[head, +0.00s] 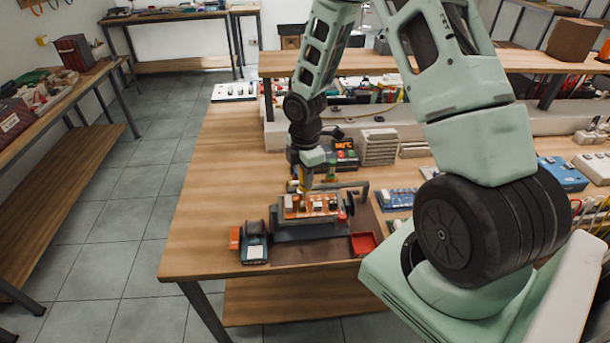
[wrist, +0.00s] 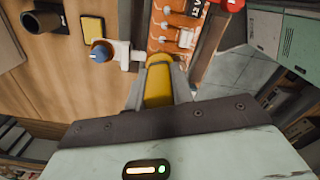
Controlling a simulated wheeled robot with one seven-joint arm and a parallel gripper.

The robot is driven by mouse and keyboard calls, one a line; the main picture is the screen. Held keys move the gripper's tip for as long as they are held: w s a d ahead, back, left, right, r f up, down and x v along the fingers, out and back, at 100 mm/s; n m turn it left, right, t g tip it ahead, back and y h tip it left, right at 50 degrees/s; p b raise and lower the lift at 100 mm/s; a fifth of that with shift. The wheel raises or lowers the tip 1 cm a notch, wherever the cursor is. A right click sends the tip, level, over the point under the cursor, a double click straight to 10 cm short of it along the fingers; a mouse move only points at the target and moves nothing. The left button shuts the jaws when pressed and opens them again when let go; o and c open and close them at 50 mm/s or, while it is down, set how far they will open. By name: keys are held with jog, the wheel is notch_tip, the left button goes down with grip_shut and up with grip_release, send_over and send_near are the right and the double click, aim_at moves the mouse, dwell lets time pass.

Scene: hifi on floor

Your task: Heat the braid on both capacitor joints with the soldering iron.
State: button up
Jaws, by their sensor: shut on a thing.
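My gripper (head: 305,182) is shut on the yellow-handled soldering iron (wrist: 158,82), which points down over the board in the head view. The orange circuit board (head: 311,206) sits in a dark holder (head: 300,231) on the bench. In the wrist view the board (wrist: 172,30) lies just beyond the handle and shows several rounded orange parts and pale pads. The iron's tip is hidden in the wrist view and too small in the head view to tell whether it touches a joint. I cannot make out the braid or the capacitor joints clearly.
A station with a lit red display (head: 345,152) stands behind the board. A red tray (head: 363,243) and a small dark device (head: 254,246) lie in front. A yellow pad (wrist: 92,29) and a blue-topped knob (wrist: 100,52) are beside the board. The bench's left part is clear.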

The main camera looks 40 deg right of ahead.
jog(key=shift+f, duration=0.3)
jog(key=shift+s+f, duration=0.15)
dwell(3.4)
notch_tip(320, 180, up, 5)
jog(key=p, duration=0.4)
jog(key=shift+f, duration=0.1)
jog(key=shift+f, duration=0.1)
